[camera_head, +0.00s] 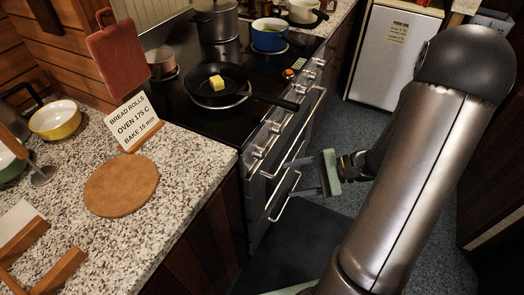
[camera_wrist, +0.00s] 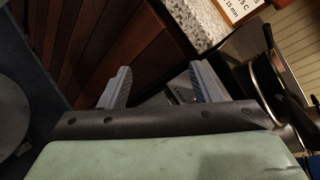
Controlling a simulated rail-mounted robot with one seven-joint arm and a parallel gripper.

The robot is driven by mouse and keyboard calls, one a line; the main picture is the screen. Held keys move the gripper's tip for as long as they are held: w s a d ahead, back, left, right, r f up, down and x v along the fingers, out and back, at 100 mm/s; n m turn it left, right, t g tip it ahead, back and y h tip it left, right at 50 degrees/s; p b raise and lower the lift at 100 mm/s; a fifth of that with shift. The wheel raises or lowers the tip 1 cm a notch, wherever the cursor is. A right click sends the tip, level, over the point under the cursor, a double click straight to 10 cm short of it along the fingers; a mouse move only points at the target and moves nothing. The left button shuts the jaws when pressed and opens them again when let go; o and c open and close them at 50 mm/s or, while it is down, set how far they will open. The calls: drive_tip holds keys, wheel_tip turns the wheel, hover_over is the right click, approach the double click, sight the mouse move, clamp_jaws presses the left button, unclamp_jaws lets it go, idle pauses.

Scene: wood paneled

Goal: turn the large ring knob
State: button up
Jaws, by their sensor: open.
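The stove (camera_head: 185,120) has a row of metal knobs along its front edge, among them a near knob (camera_head: 257,152), a middle knob (camera_head: 275,127) and a farther knob (camera_head: 292,105). Which one serves the large ring cannot be read. My gripper (camera_head: 298,178) is in front of the oven door, below the knobs and apart from them. Its fingers point toward the stove. In the wrist view my gripper (camera_wrist: 160,80) shows two spread fingers with nothing between them. The knobs are not clearly visible there.
A black frying pan (camera_head: 232,91) with butter (camera_head: 217,83) sits on the hob, its handle reaching toward the front edge. Oven door handles (camera_head: 300,140) stick out near my gripper. A granite counter (camera_head: 190,185) adjoins at left. The floor (camera_head: 375,125) at right is clear.

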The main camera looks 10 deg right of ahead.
sight(264, 154)
drive_tip(key=w+d+f+m+t+b, duration=0.3)
drive_tip(key=w+d+f+m+t, duration=0.1)
drive_tip(key=d+f+m+t, duration=0.35)
drive_tip(key=shift+n+t, duration=0.55)
drive_tip(key=shift+n, duration=0.3)
drive_tip(key=x, duration=0.5)
drive_tip(key=p+x, duration=0.1)
drive_tip(key=x, duration=0.4)
drive_tip(key=p+x, duration=0.1)
drive_tip(key=x, duration=0.4)
drive_tip(key=shift+w+f, duration=0.1)
drive_tip(key=shift+w, duration=0.55)
drive_tip(key=c, duration=1)
